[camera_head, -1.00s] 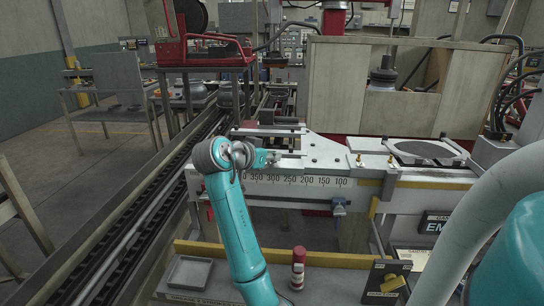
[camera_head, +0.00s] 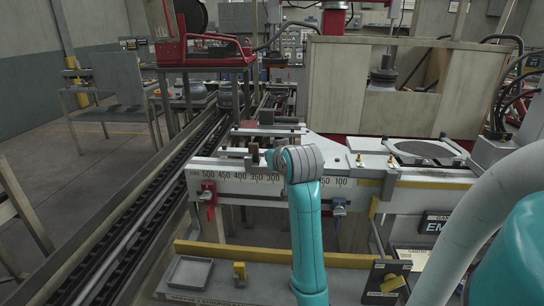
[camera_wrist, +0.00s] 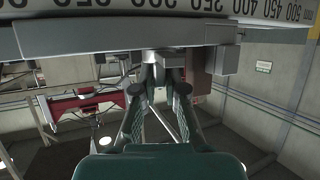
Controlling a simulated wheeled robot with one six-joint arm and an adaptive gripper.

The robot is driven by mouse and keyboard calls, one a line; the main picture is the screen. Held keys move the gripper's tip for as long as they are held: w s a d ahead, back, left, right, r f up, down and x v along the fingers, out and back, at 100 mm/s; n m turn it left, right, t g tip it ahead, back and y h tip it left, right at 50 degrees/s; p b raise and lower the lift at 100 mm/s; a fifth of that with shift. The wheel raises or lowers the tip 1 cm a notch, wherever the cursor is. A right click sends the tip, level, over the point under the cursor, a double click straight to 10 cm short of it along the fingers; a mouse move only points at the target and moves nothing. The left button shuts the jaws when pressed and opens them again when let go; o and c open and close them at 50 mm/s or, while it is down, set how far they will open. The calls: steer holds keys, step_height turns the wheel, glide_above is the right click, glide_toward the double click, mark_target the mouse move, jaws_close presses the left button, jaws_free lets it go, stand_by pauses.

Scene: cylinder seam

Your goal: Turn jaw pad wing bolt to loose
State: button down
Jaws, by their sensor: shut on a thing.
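In the wrist view my gripper (camera_wrist: 161,76) has its two fingers closed together on a small dark part just under the pale jaw bar (camera_wrist: 110,35). This part sits where the jaw pad wing bolt would be; the fingers hide most of it, so its turn angle cannot be told.
A dark red block (camera_wrist: 200,78) is close right of the fingers in the wrist view.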

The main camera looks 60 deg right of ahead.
steer(key=n+t+y, duration=0.3)
steer(key=n+y, duration=0.1)
steer(key=shift+d, duration=0.15)
steer(key=shift+n+t+y, duration=0.4)
steer(key=shift+n+y, duration=1.7)
steer(key=shift+y, duration=0.3)
steer(key=shift+f, duration=0.1)
steer(key=c, duration=1.5)
jaws_free()
step_height(320, 180, up, 10)
